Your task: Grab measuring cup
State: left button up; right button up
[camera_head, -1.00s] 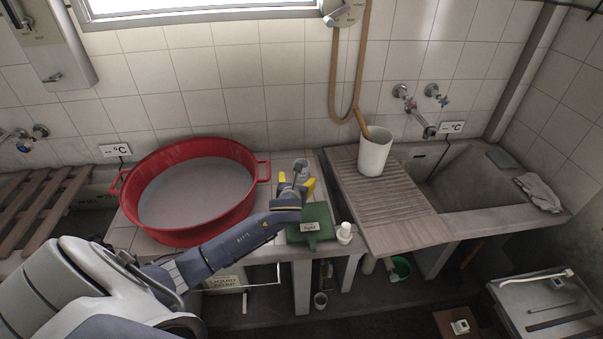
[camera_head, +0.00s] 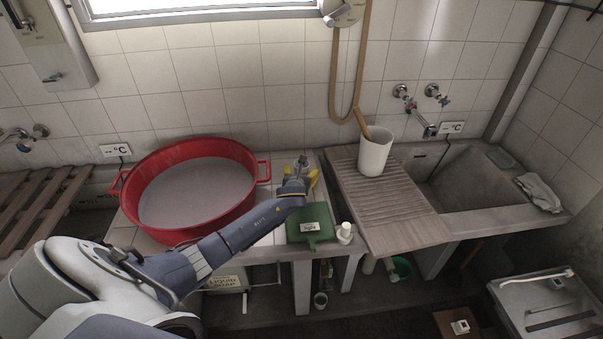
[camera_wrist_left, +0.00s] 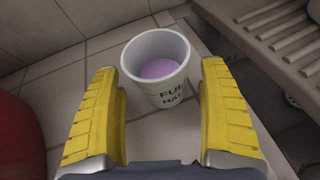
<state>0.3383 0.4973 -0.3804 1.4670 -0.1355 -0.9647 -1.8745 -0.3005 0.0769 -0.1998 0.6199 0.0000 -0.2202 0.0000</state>
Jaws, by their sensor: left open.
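The measuring cup (camera_wrist_left: 172,92) is a small white cup with black "FULL" and "HALF" lettering and pinkish-purple liquid inside. It stands upright on the tiled counter in the left wrist view. My left gripper (camera_wrist_left: 160,75) is open, with its yellow fingers to either side of the cup's near part. I see a gap on the left; the right fingertip is close to the cup, and contact there cannot be told. In the head view my left gripper (camera_head: 299,176) reaches over the counter right of the red tub and largely hides the cup. My right gripper is not in view.
The red tub (camera_head: 160,230) of greyish liquid stands left of my gripper. A green container (camera_head: 310,228) and a white bottle (camera_head: 345,234) stand in front. The tiled wall is behind.

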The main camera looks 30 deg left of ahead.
pick_arm(q)
jog(key=shift+w+a+f, duration=0.15)
jog(key=shift+w, duration=0.2)
jog(key=c, duration=1.3)
jog(key=shift+c, duration=0.2)
